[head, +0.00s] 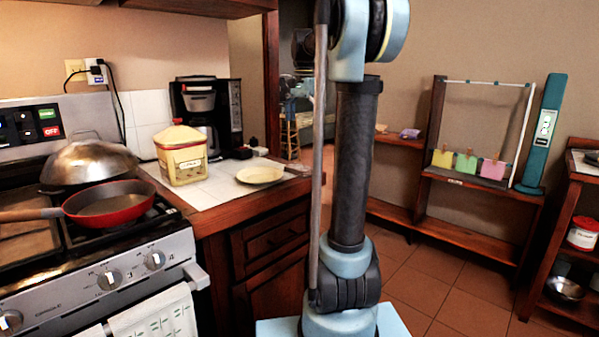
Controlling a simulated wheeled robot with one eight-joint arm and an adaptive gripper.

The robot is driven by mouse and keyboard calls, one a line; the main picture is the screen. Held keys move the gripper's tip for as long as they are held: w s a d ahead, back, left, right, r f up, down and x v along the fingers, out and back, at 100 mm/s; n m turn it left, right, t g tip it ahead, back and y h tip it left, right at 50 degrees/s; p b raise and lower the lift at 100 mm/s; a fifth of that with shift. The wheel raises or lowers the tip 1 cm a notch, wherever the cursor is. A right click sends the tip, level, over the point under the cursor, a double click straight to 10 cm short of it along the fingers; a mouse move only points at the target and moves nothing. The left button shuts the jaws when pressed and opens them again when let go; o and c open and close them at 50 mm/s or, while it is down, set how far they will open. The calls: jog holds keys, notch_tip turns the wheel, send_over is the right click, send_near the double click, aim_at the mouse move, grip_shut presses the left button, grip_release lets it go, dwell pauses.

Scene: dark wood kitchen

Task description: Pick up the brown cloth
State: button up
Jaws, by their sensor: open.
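I cannot make out a brown cloth for certain in the head view. A small tan item (381,128) lies on the wooden ledge behind my arm, too small to identify. My arm stands upright in the middle of the view and hides part of the room behind it. My gripper does not show clearly in this view.
A stove with a red pan (110,203) and a domed metal lid (90,162) is at left. A yellow container (181,155), coffee maker (205,112) and plate (260,174) stand on the counter. Small coloured cloths (466,163) hang at right. Tiled floor is open at lower right.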

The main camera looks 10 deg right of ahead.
jog(key=w, duration=0.2)
send_over(301, 166)
jog(key=f, duration=1.1)
jog(key=shift+d+f, duration=0.25)
jog(key=shift+d, duration=0.05)
jog(key=shift+s+a+f, duration=0.15)
jog(key=shift+a+f, duration=0.05)
jog(key=shift+f, duration=1.2)
jog(key=shift+s+a+f, duration=0.1)
jog(key=shift+a+f, duration=0.1)
jog(key=shift+f, duration=1.15)
jog(key=c, duration=0.7)
